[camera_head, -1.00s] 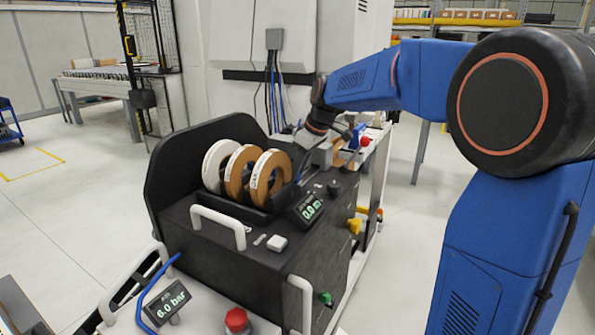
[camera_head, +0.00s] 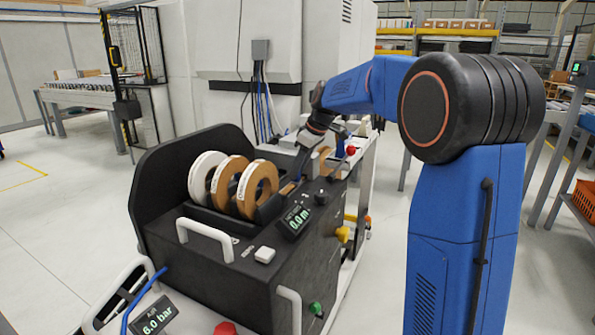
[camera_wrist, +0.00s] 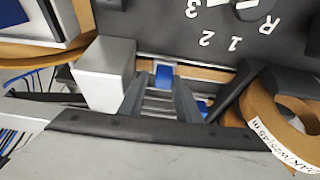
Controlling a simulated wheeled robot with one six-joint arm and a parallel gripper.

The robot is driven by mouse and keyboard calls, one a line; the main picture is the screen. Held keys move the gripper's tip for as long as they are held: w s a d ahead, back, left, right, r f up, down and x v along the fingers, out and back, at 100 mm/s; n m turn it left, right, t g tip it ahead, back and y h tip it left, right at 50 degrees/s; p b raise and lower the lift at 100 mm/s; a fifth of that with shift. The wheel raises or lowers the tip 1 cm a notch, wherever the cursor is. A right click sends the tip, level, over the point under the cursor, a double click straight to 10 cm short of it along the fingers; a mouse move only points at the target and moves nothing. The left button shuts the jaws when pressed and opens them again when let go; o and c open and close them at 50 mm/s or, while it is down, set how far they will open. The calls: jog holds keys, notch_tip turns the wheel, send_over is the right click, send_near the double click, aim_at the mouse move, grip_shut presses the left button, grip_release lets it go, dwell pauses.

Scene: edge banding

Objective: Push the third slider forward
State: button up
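In the wrist view, blue tabs show at a narrow slot: one blue slider tab (camera_wrist: 164,76) near the middle and another blue piece (camera_wrist: 203,107) to its lower right. Grey ribbed guides (camera_wrist: 157,101) lie in front of the middle tab. The numbers 3, 2 and 1 and an R appear upside down on the dark panel (camera_wrist: 215,45) behind; I cannot tell which tab is the third slider. In the head view, my gripper (camera_head: 307,137) is low over the rear of the black machine (camera_head: 200,245), close to its reels. Its fingers are too small to read there, and contact is unclear.
Three banding reels (camera_head: 257,190) stand on the machine, with a display (camera_head: 296,221) and a white handle (camera_head: 208,235) nearby.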

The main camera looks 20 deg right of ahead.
dwell(0.3)
jog(key=v, duration=1.7)
jog(key=shift+r, duration=0.2)
jog(key=shift+d, duration=0.1)
jog(key=s+a+f+m+h, duration=0.1)
jog(key=s+f+m, duration=0.2)
jog(key=s+f, duration=0.5)
jog(key=s+a+f+m+t+h, duration=0.1)
jog(key=s+f, duration=0.8)
jog(key=s, duration=1)
jog(key=s+a+f+m+h, duration=0.1)
jog(key=s+a+f+m, duration=0.1)
jog(key=s+f+m, duration=0.3)
jog(key=s+f, duration=0.4)
jog(key=s, duration=0.4)
jog(key=shift+s+a, duration=0.25)
jog(key=shift+a, duration=0.1)
